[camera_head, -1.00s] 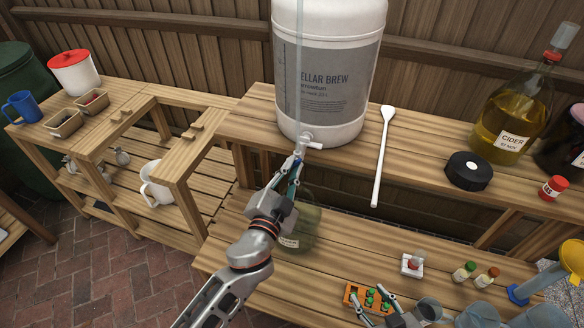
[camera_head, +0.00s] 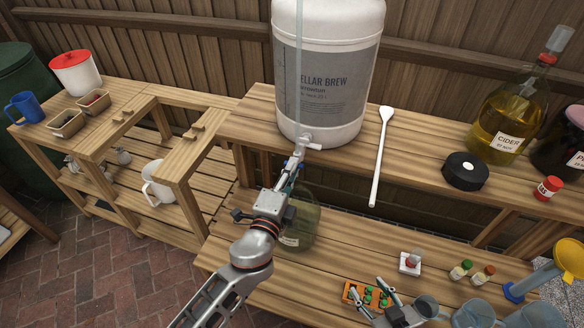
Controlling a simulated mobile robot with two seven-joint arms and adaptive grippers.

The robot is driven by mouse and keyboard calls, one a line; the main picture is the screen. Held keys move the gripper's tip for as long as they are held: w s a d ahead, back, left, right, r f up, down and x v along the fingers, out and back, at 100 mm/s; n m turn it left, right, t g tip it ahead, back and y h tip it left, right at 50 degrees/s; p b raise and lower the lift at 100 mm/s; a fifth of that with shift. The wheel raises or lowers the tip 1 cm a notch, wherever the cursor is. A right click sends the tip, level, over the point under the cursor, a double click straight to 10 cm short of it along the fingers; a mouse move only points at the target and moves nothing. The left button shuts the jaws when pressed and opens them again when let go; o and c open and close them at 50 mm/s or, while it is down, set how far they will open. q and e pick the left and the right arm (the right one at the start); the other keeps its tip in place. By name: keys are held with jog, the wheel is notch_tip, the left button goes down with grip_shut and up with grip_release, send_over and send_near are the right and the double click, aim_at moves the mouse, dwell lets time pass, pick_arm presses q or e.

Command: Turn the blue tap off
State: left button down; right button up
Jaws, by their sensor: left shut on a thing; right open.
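The white fermenter (camera_head: 325,60) stands on the upper shelf with a white tap (camera_head: 307,140) low on its front. My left gripper (camera_head: 296,168) is just below that tap, shut on a small blue part that I take to be the blue tap. My fingers and wrist hide most of it, so I cannot tell its handle angle. A greenish glass jar (camera_head: 306,226) stands on the lower bench, partly behind my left wrist. My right gripper (camera_head: 374,290) is open at the lower bench, over the orange crate (camera_head: 352,294).
A long white paddle (camera_head: 380,155) lies on the upper shelf, right of the fermenter. A black round lid (camera_head: 465,170), a cider jug (camera_head: 508,120) and a red-capped jar (camera_head: 547,189) stand further right.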

pick_arm(q)
jog(key=shift+m, duration=0.8)
jog(key=c, duration=2.2)
grip_release()
jog(key=shift+c, duration=0.2)
jog(key=shift+s, duration=0.1)
jog(key=v, duration=1.2)
